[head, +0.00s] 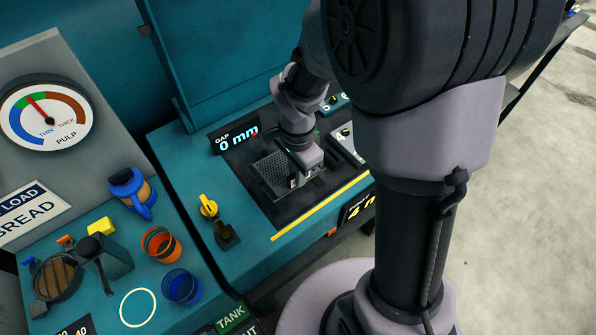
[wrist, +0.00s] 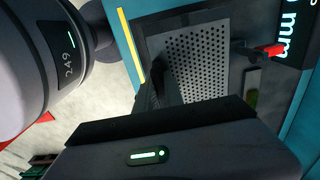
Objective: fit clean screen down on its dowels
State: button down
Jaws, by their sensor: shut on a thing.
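The clean screen (head: 271,176) is a grey perforated plate in the dark recess of the teal machine. It also shows in the wrist view (wrist: 202,62), with rows of round holes. My gripper (head: 297,181) is at the screen's right side, shut on its edge. In the wrist view, my gripper's dark fingers (wrist: 160,80) meet the plate's near edge. The dowels are not visible, and I cannot tell whether the plate lies flush.
A display (head: 237,138) behind the screen reads GAP 0 mm. A yellow-handled switch (head: 208,206) stands to the left, and a yellow stripe (head: 320,206) marks the front edge. A red-tipped lever (wrist: 273,51) is beside the plate. Orange (head: 161,244) and blue (head: 182,287) cups stand on the left bench.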

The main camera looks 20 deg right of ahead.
jog(key=shift+w+f+b, duration=0.1)
jog(key=shift+f+b, duration=1.35)
jog(key=shift+f, duration=0.65)
jog(key=shift+f+b, duration=1.75)
jog(key=shift+b, duration=0.2)
jog(key=c, duration=1.4)
grip_release()
jog(key=shift+o, duration=0.2)
notch_tip(320, 180, up, 18)
jog(key=p, duration=0.7)
jog(key=shift+f+p, duration=0.2)
jog(key=shift+p, duration=0.1)
jog(key=s+a+r+n+t+y+b, duration=0.2)
jog(key=s+r+n+t, duration=0.3)
jog(key=s+n, duration=0.5)
jog(key=s+a+r, duration=0.1)
jog(key=s, duration=0.1)
jog(key=shift+s+a+r+t, duration=0.35)
jog(key=shift+s+t, duration=0.05)
